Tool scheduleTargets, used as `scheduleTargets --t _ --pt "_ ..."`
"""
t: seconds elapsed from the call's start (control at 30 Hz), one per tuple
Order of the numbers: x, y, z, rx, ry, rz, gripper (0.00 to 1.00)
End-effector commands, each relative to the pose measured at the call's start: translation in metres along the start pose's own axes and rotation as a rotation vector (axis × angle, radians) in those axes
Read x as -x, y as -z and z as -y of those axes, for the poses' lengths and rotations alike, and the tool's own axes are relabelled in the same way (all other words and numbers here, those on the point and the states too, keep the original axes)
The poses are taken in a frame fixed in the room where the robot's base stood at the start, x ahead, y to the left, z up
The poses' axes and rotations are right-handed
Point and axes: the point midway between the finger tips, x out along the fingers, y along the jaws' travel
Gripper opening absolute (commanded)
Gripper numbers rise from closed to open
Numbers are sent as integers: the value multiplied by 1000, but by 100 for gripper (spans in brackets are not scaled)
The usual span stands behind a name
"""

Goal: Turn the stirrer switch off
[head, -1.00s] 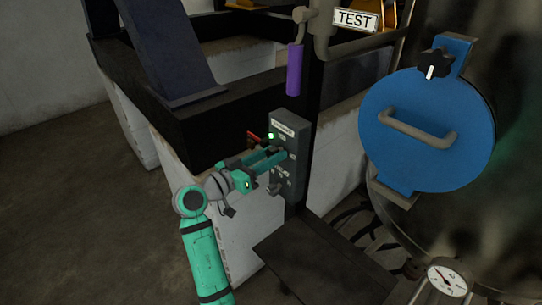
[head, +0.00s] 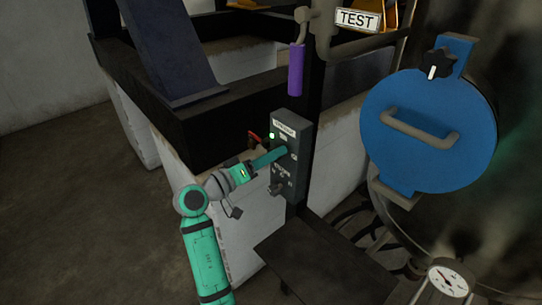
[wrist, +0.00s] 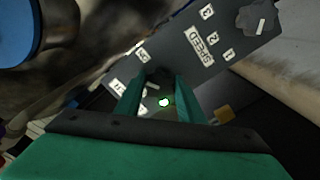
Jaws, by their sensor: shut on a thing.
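The grey stirrer control box (head: 302,168) stands upright on a dark post in the head view, with a white label at its top. My gripper (head: 283,151) reaches its upper front face from the left. In the wrist view my two green fingers (wrist: 160,82) are shut on the dark stirrer switch (wrist: 157,74), which they largely cover. A lit green lamp (wrist: 165,102) shows between the fingers; it also shows in the head view (head: 271,135).
A speed dial (wrist: 258,17) sits lower on the box, beside numbers and a SPEED label. A red handle (head: 254,136) is left of the box. A purple handle (head: 295,70) hangs above. A blue hatch (head: 425,165) is at right. A dark step (head: 320,258) lies below.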

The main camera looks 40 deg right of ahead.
Motion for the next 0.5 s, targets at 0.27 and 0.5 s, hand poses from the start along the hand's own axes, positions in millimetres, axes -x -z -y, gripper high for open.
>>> scheduleTargets --t 0.27,0.5 --pt "3 4 1 259 3 -10 12" --pt "2 3 1 487 1 -9 12"
